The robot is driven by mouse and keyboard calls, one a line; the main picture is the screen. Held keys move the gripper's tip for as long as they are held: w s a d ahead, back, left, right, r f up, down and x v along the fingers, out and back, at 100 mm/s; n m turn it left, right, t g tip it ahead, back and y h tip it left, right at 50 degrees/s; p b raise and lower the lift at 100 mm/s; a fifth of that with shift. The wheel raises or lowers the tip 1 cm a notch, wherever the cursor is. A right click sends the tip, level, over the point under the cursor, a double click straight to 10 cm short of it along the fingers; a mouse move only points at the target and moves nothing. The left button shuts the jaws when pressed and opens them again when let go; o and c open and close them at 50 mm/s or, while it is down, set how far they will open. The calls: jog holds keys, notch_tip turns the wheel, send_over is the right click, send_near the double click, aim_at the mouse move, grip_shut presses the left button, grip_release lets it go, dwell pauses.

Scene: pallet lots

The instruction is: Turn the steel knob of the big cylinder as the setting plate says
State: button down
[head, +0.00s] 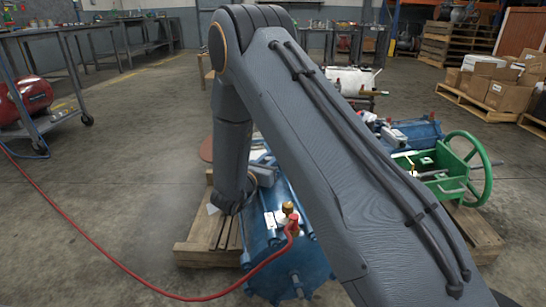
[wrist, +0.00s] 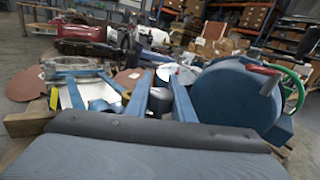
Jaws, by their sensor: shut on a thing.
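The big blue cylinder (head: 287,245) lies on a wooden pallet in the head view, partly behind my arm. A brass and red fitting (head: 290,214) and small pale plates stand on its near end; no writing on them is legible. My gripper is mostly hidden by my arm in the head view. The knob's angle cannot be made out.
A red hose (head: 150,293) runs across the floor to the fitting. A green frame with a handwheel (head: 478,170) stands on the pallet (head: 195,252) at right.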

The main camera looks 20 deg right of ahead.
jog(key=m+g+h, duration=0.3)
jog(key=shift+s+d+g, duration=0.2)
jog(key=shift+s+g, duration=0.1)
jog(key=shift+s, duration=0.05)
jog(key=m+g, duration=0.1)
jog(key=m+g+h, duration=0.1)
jog(key=g, duration=0.1)
jog(key=s+m+g+h+b, duration=0.1)
jog(key=g, duration=0.1)
jog(key=shift+d+f+m, duration=0.1)
jog(key=shift+d+m, duration=0.15)
jog(key=shift+m, duration=0.05)
jog(key=m+g+b, duration=0.1)
jog(key=g, duration=0.1)
jog(key=s+m+g+h, duration=0.1)
jog(key=g, duration=0.2)
jog(key=shift+m+b, duration=0.35)
jog(key=shift+m, duration=0.05)
jog(key=shift+s+m+g+b, duration=0.25)
jog(key=shift+m+g, duration=0.2)
jog(key=shift+g, duration=0.3)
jog(key=shift+s+m+g+b, duration=0.2)
jog(key=shift+m+g, duration=0.25)
jog(key=shift+g, duration=0.3)
jog(key=shift+r, duration=0.2)
jog(key=c, duration=1.6)
grip_release()
jog(key=shift+o, duration=0.3)
